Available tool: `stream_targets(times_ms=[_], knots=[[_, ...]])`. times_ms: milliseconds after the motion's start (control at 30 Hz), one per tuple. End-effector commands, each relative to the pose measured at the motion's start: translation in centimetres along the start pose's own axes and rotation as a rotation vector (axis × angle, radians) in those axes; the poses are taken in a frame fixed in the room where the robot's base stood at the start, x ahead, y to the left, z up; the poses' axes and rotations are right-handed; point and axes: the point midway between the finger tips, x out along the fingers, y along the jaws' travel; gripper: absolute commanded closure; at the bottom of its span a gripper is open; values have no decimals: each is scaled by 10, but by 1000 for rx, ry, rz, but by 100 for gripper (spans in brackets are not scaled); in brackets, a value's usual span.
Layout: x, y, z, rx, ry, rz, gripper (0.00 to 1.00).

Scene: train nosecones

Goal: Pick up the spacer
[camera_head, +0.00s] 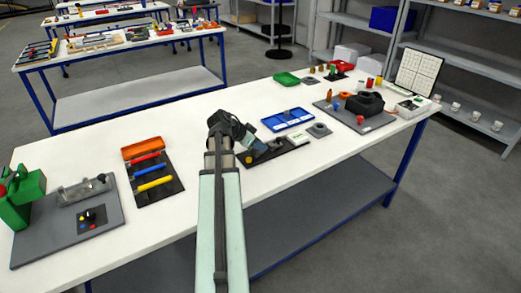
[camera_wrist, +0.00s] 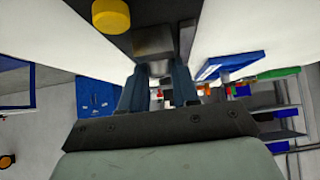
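My gripper (camera_head: 247,141) reaches down over a dark plate (camera_head: 288,147) near the middle of the white bench. In the wrist view its two blue-grey fingers (camera_wrist: 158,70) stand apart. A grey metal block (camera_wrist: 154,42), which may be the spacer, lies at the fingertips, between or just beyond them. I cannot tell whether the fingers touch it. A yellow round piece (camera_wrist: 110,15) sits on the plate beside the block. It also shows in the head view (camera_head: 249,159). My gripper partly hides the plate in the head view.
A dark mat with colored tools (camera_head: 154,177) lies to the left. The bench's front edge is clear.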

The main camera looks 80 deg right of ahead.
Motion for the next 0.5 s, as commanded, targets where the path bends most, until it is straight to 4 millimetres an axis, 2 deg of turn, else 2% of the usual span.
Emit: stream_targets(times_ms=[100, 367, 500], knots=[[13, 0, -1, 1, 0, 1, 70], [14, 0, 0, 0, 0, -1, 71], [14, 0, 0, 0, 0, -1, 84]])
